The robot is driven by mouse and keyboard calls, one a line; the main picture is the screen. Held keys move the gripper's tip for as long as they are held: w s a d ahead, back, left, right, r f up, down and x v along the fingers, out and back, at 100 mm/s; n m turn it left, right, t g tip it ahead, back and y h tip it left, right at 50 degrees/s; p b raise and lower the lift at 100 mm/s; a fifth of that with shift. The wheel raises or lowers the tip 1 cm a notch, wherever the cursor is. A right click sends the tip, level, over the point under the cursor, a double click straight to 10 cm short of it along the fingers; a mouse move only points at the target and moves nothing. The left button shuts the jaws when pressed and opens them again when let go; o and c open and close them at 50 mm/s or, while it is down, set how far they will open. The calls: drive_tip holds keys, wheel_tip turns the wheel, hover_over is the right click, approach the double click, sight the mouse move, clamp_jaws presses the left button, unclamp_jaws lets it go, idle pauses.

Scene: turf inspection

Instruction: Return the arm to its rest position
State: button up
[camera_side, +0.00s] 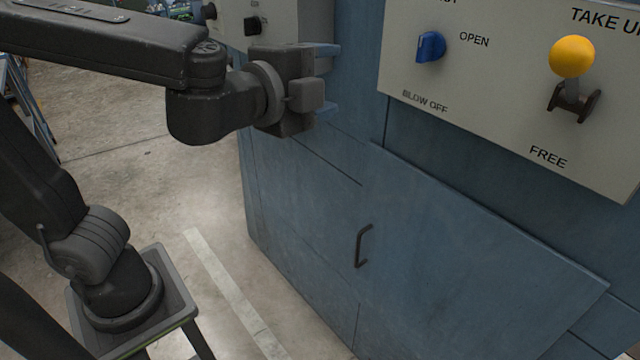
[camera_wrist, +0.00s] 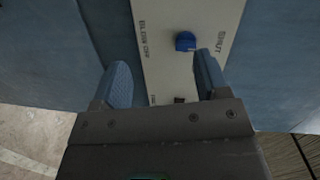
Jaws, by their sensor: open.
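My gripper (camera_side: 328,78) is at the end of my outstretched black arm in the side view, in front of the blue cabinet (camera_side: 300,215). Its two blue fingers are spread apart with nothing between them that I can see held. In the wrist view my gripper (camera_wrist: 162,75) is open, and a pale panel shows beyond the fingers. A blue knob (camera_wrist: 185,41) on that panel shows close to the right finger; whether they touch cannot be told there. In the side view the blue knob (camera_side: 430,47) is right of my gripper, with a clear gap.
The pale control panel (camera_side: 500,95) carries a yellow-topped lever (camera_side: 572,57) at the right. A cabinet door with a dark handle (camera_side: 362,246) is below. Another panel (camera_side: 268,22) with dark knobs is behind my gripper. Open concrete floor (camera_side: 190,185) lies left of the cabinet.

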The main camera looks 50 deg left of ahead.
drive_tip(key=s+a+f+n+g+y, duration=0.3)
drive_tip(key=s+a+f+n+g, duration=0.25)
drive_tip(key=a+f+n, duration=0.2)
drive_tip(key=s+f+n+g+h, duration=0.4)
drive_tip(key=s+n+g+h, duration=0.1)
drive_tip(key=s+n, duration=0.2)
drive_tip(key=shift+s+n, duration=0.15)
drive_tip(key=shift+n, duration=0.2)
drive_tip(key=shift+c, duration=0.4)
